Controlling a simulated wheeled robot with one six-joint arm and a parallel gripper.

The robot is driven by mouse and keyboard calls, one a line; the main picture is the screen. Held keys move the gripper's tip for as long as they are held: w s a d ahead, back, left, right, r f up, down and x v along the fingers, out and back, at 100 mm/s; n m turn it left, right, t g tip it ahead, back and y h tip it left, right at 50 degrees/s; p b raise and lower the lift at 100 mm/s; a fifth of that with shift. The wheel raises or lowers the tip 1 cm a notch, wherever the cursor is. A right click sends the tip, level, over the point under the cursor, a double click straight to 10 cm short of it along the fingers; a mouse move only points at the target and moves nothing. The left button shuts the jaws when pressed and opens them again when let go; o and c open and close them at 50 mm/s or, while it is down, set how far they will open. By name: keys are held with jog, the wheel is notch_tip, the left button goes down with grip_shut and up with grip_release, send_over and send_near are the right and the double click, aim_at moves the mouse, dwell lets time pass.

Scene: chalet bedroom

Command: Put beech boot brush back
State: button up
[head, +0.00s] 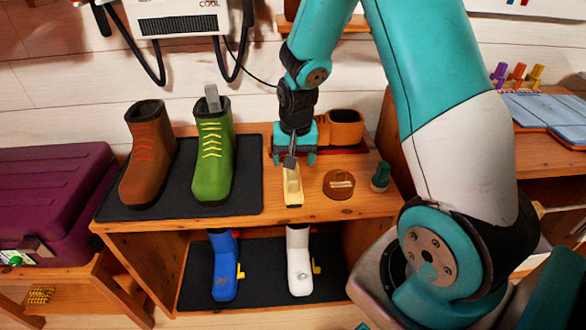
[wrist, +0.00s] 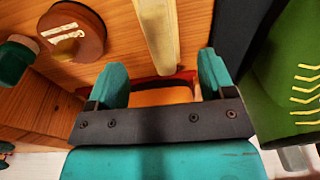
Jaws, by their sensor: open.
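A pale, long wooden piece that looks like the beech boot brush (head: 293,190) lies on the bench top (head: 240,226), just right of the black mat. Its bristles cannot be made out. My gripper (head: 294,158) is above its far end, pointing down, with its teal fingers apart. In the wrist view the pale piece (wrist: 157,38) lies beyond the fingertips, roughly in line with the gap of my gripper (wrist: 162,68). Nothing is held.
A brown boot (head: 148,155) and a green boot (head: 212,155) stand on the black mat (head: 250,176). A round brown tin (head: 339,184) and a small green item (head: 380,177) are to the right. A blue boot (head: 224,265) and white boot (head: 299,262) stand on the lower shelf.

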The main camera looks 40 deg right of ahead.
jog(key=r, duration=0.5)
jog(key=shift+s+a+r, duration=0.15)
jog(key=shift+s+a, duration=0.05)
jog(key=shift+s, duration=0.05)
jog(key=s+a+r+n+y, duration=0.1)
jog(key=s+a+r+n, duration=0.3)
jog(key=a, duration=0.3)
jog(key=s+a+r+n+y, duration=0.2)
jog(key=s+a+r+n, duration=0.15)
jog(key=a+r, duration=0.3)
jog(key=s+a+r+n, duration=0.2)
jog(key=s+a+n, duration=0.1)
jog(key=s, duration=0.3)
jog(key=s+a+r+n+g+y, duration=0.1)
jog(key=s+a+r+n, duration=0.1)
jog(key=s+a, duration=0.3)
jog(key=shift+s+a+n+y, duration=0.15)
jog(key=shift+s+n+y, duration=0.15)
jog(key=shift+s+n, duration=0.65)
